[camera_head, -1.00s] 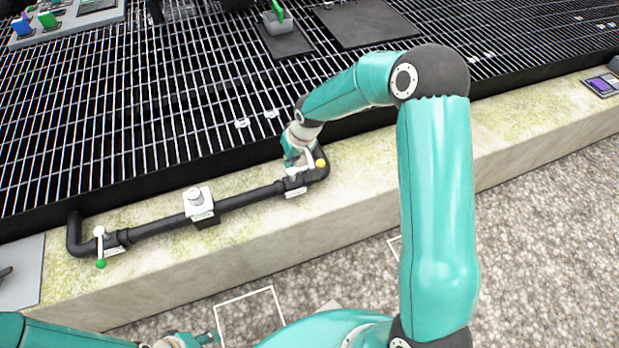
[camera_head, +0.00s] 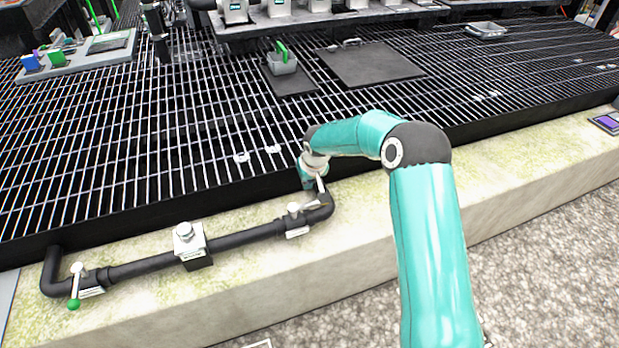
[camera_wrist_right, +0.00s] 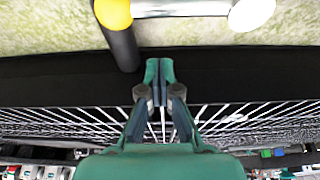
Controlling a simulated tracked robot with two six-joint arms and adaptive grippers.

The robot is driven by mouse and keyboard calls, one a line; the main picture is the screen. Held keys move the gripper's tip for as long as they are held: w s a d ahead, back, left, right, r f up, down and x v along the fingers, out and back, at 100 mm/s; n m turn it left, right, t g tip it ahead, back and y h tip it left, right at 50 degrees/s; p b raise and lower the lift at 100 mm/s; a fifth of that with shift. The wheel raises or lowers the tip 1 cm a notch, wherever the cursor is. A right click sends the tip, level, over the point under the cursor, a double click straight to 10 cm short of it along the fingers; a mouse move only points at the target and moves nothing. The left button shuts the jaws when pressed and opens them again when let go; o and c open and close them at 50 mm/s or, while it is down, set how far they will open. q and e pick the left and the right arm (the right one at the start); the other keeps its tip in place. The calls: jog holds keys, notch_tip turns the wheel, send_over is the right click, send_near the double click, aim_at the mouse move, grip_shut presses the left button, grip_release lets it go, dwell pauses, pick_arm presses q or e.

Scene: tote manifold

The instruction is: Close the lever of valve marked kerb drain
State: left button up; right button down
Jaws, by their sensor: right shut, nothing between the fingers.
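A black pipe (camera_head: 140,268) along the pale kerb carries two lever valves, with labels too small to read. The left valve lever (camera_head: 76,285) has a green knob and points toward me. The right valve lever (camera_head: 307,206) has a white hub and lies roughly along the pipe. Its yellow knob (camera_wrist_right: 113,12) shows in the right wrist view, but I cannot make it out in the head view. My right gripper (camera_head: 308,184) is just behind that lever. In the right wrist view, its fingertips (camera_wrist_right: 159,72) are shut, empty and apart from the lever. My left gripper is out of view.
A square white-topped fitting (camera_head: 192,246) sits on the pipe between the valves. Black grating (camera_head: 130,150) spreads behind the kerb. A grey bin (camera_head: 281,64) and a dark plate (camera_head: 370,65) lie on the grating.

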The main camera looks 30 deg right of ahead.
aim_at(309, 205)
jog(key=shift+s+a+f+b, duration=0.1)
jog(key=shift+s+a+b, duration=0.2)
jog(key=shift+s, duration=0.7)
jog(key=shift+s+a+f+b, duration=0.15)
jog(key=shift+s+b, duration=0.1)
jog(key=shift+s, duration=0.7)
jog(key=shift+a, duration=0.15)
